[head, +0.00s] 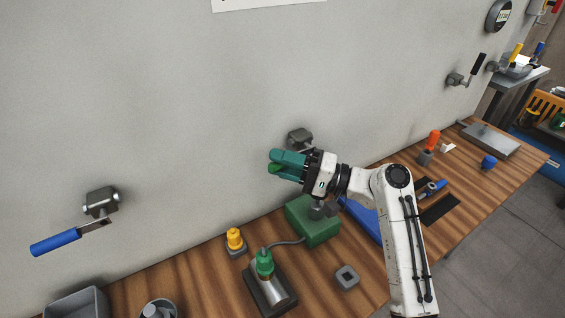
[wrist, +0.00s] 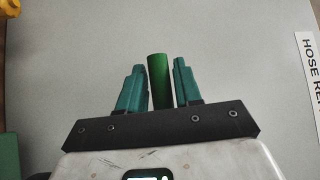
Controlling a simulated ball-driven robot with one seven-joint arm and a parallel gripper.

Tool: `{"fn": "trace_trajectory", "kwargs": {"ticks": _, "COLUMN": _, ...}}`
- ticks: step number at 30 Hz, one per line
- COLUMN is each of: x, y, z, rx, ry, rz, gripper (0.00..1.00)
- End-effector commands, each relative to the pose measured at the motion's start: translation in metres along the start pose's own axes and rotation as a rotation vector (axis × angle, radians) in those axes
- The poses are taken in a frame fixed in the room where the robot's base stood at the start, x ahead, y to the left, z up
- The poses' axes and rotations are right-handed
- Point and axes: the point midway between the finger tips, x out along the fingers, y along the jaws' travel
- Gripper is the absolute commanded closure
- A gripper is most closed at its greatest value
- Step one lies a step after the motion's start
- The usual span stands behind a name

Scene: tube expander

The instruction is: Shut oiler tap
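A grey wall tap (head: 300,137) is fixed to the wall behind my gripper, and its lever is mostly hidden. A green handle (wrist: 160,82) stands between the two teal fingers of my gripper (wrist: 160,88) in the wrist view. Only narrow gaps show beside the handle, so I cannot tell whether the fingers press on it. In the head view my gripper (head: 272,164) points left, with a bit of green between its fingers. No readable label shows which tap is the oiler's.
A blue-handled tap (head: 58,242) is on the wall at left, and a black-handled tap (head: 478,68) at upper right. Below on the wooden bench (head: 205,275) stand a green box (head: 308,228), a green-topped device (head: 268,280) and a yellow-topped part (head: 234,240).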

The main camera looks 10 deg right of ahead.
Motion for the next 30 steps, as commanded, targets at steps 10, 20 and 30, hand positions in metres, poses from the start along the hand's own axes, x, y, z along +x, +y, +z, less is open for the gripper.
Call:
{"fn": "trace_trajectory", "kwargs": {"ticks": 10, "x": -0.0003, "y": 0.0002, "z": -0.0001, "rx": 0.0, "ry": 0.0, "rz": 0.0, "gripper": 1.0}}
{"fn": "trace_trajectory", "kwargs": {"ticks": 20, "x": -0.0004, "y": 0.0005, "z": 0.0, "rx": 0.001, "ry": 0.0, "rz": 0.001, "gripper": 1.0}}
{"fn": "trace_trajectory", "kwargs": {"ticks": 30, "x": 0.0003, "y": -0.0037, "z": -0.0007, "rx": 0.048, "ry": 0.015, "rz": -0.048, "gripper": 1.0}}
